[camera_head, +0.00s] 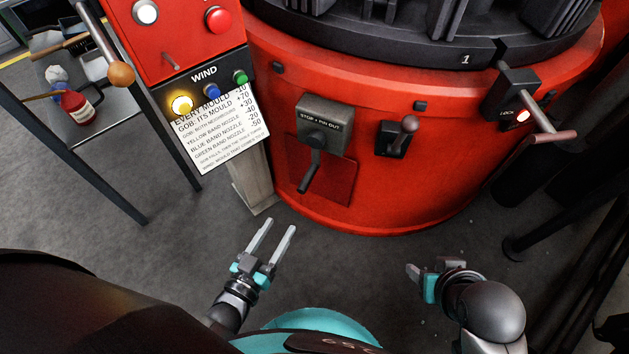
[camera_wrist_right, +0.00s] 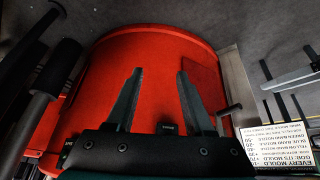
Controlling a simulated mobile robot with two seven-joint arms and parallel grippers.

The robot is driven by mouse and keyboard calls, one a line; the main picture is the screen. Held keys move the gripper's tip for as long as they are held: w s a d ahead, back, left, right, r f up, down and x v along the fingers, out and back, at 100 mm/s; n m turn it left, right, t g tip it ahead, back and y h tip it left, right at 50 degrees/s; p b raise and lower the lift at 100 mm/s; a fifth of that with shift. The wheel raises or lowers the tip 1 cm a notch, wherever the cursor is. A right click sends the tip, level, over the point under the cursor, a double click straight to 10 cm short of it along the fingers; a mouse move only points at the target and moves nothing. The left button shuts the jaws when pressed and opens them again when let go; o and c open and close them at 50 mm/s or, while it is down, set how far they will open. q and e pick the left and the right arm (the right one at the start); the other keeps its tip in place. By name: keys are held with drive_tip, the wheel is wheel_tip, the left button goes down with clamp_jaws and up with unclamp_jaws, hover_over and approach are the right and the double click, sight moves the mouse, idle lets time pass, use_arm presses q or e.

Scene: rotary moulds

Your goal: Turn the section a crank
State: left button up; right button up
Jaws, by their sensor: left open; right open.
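A crank with a brown grip (camera_head: 554,137) sticks out from a dark box (camera_head: 510,92) with a lit red button on the right of the red drum (camera_head: 440,160). A dark lever (camera_head: 309,177) hangs from the "STOP + PIN OUT" box (camera_head: 324,127) on the drum's front. No label clearly reads "section a". My left gripper (camera_head: 279,226) is open and empty below and left of that lever. My right gripper (camera_head: 430,268) is low, in front of the drum and apart from it. In the right wrist view its open fingers (camera_wrist_right: 160,74) have nothing between them, with the drum beyond.
A small upright lever (camera_head: 405,130) is on the drum. A red panel (camera_head: 170,45) with buttons and a printed sheet (camera_head: 222,130) stands left. A wooden ball knob (camera_head: 121,74) and a table (camera_head: 105,115) with a bottle are further left. Dark posts stand right. The floor in front is clear.

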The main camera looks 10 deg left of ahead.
use_arm(q)
drive_tip(key=r+t, duration=0.2)
drive_tip(key=b, duration=0.3)
approach(315, 165)
drive_tip(key=shift+w+d+f+b, duration=0.15)
drive_tip(key=shift+w+b, duration=0.1)
drive_tip(key=shift+w, duration=0.5)
drive_tip(key=shift+w+f+b, duration=0.2)
drive_tip(key=shift+w+b, duration=0.05)
drive_tip(key=shift+w, duration=0.5)
drive_tip(key=shift+w+d+b, duration=0.15)
drive_tip(key=shift+w+b, duration=0.3)
drive_tip(key=shift+w, duration=0.6)
drive_tip(key=shift+w+d+b, duration=0.25)
drive_tip(key=shift+w+b, duration=0.15)
drive_tip(key=shift+w, duration=0.7)
use_arm(e)
drive_tip(key=w+a+r+t+y, duration=0.4)
drive_tip(key=a+t, duration=0.4)
drive_tip(key=a, duration=0.1)
drive_tip(key=shift+w+r+t+y, duration=0.2)
drive_tip(key=shift+t+y, duration=0.1)
drive_tip(key=shift+y, duration=0.1)
use_arm(q)
clamp_jaws()
